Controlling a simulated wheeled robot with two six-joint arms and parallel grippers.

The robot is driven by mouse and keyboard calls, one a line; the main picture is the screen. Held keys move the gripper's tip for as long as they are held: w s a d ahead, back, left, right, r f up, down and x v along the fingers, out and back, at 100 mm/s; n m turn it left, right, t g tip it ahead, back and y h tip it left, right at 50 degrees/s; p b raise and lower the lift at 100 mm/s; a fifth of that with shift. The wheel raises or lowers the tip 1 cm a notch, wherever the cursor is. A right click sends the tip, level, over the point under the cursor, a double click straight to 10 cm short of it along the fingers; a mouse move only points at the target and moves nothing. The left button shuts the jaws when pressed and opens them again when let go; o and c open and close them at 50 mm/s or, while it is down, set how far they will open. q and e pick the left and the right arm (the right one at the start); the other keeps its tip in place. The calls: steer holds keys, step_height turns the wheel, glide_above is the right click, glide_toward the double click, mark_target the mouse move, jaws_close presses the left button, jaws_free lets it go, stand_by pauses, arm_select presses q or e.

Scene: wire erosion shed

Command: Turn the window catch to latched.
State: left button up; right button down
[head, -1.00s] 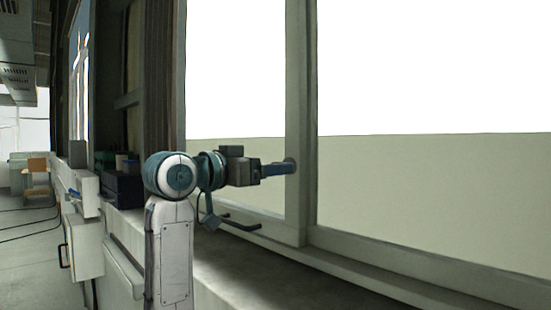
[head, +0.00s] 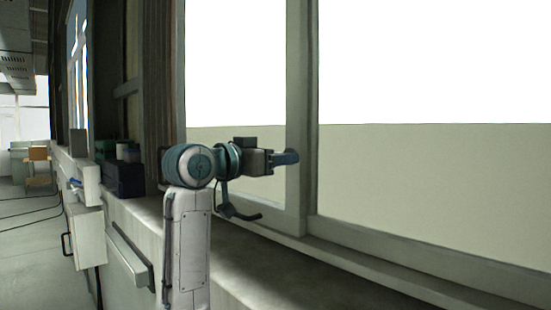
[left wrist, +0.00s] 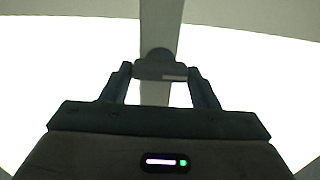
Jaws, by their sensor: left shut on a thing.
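The window catch (left wrist: 160,70) is a dark grey piece with a rounded base on the pale upright bar of the window frame. In the left wrist view its wider part lies across that bar, between my fingertips. My left gripper (left wrist: 160,77) is shut on it, one finger at each end. In the head view my left gripper (head: 287,157) reaches in from the left with its blue fingers at the window's upright bar (head: 298,100). The fingers mostly hide the catch there. My right gripper is in neither view.
A grey sill (head: 265,270) runs below the window. A dark curved bar (head: 245,216) shows below my gripper. A dark blue box (head: 124,179) stands farther left on the sill. Open floor (head: 30,240) lies at the far left.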

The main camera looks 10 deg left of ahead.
arm_select(q)
steer(key=shift+m, duration=0.3)
steer(key=shift+d+f+m+b, duration=0.1)
steer(key=shift+m+b, duration=1.4)
steer(key=shift+m, duration=2.8)
steer(key=shift+f+m+b, duration=0.1)
steer(key=shift+m+b, duration=1.35)
steer(key=shift+m, duration=2.85)
steer(key=o, duration=0.9)
steer(key=shift+o, duration=0.4)
steer(key=shift+s+r, duration=0.1)
steer(key=shift+s, duration=0.05)
